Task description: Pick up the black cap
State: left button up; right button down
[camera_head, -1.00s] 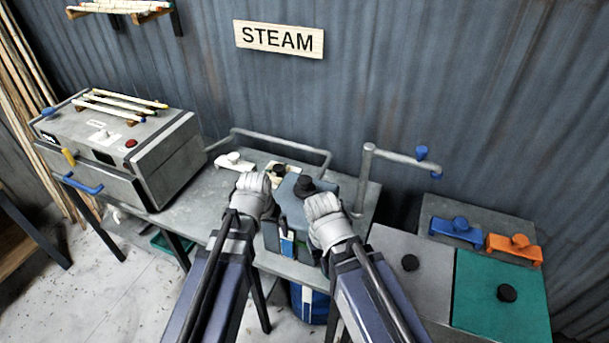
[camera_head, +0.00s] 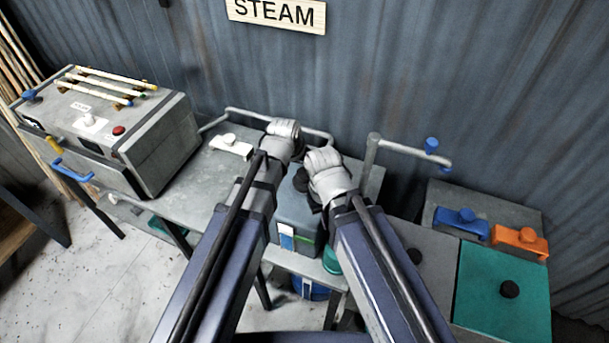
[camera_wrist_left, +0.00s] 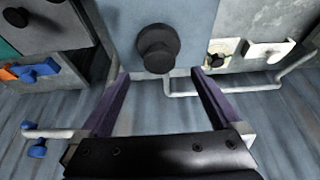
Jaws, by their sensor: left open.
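The black cap (camera_head: 302,180) sits on top of a grey-blue container (camera_head: 291,212) on the metal bench. My grippers partly hide it in the head view. In the left wrist view the whole cap (camera_wrist_left: 158,48) shows as a round, stepped black knob. My left gripper (camera_head: 297,150) is at the cap's far side in the head view. In the left wrist view its two fingers (camera_wrist_left: 160,74) are apart, with the cap just past their tips and nothing between them. My right gripper (camera_head: 318,180) is close beside the cap; its jaws are hidden.
Other black knobs sit on the grey panel (camera_head: 435,262) and the teal panel (camera_head: 490,270) at right. Blue (camera_head: 462,225) and orange (camera_head: 520,242) clamps lie behind them. A steam box (camera_head: 110,115) stands at left.

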aim_at(304, 173)
pick_arm(q)
jog(key=shift+f+b, duration=0.35)
jog(key=shift+f, duration=0.15)
jog(key=shift+w+d+f+b, duration=0.2)
jog(key=shift+w+f+b, duration=0.45)
jog(key=shift+f, duration=0.15)
jog(key=shift+s+f, duration=0.1)
jog(key=shift+s, duration=0.05)
jog(key=shift+f+b, duration=0.3)
jog(key=shift+b, duration=0.2)
jog(key=b+x, duration=0.4)
jog(key=shift+d+f, duration=0.1)
grip_shut()
